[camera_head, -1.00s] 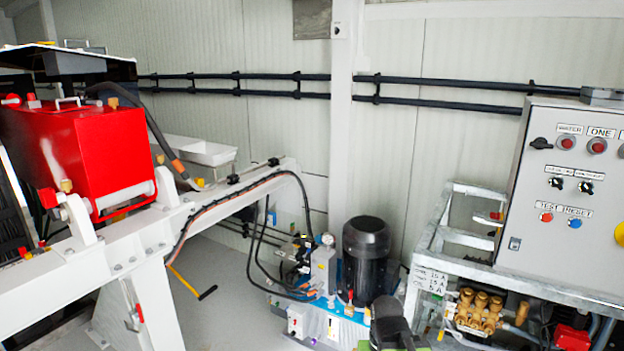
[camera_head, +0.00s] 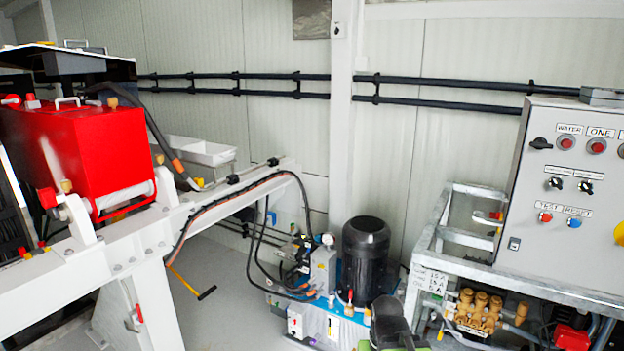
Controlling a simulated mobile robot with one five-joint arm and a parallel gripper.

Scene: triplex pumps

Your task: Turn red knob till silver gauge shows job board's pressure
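A small round silver-rimmed gauge with a pale face (camera_head: 327,239) sits on the hydraulic unit at bottom centre, beside a grey block. Its reading is too small to make out. A small red part (camera_head: 350,296), perhaps the red knob, shows at the front of the unit, below the black motor. A dark grey and green part, which seems to be my gripper or wrist (camera_head: 391,325), rises at the bottom edge. Its fingers cannot be made out.
A black motor (camera_head: 366,256) stands on the blue-based unit, close behind the dark part. A grey control cabinet (camera_head: 560,200) and brass pump (camera_head: 478,310) are at right. A white beam (camera_head: 230,190) with a red tank (camera_head: 85,150) fills the left. Grey floor (camera_head: 225,285) is open between.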

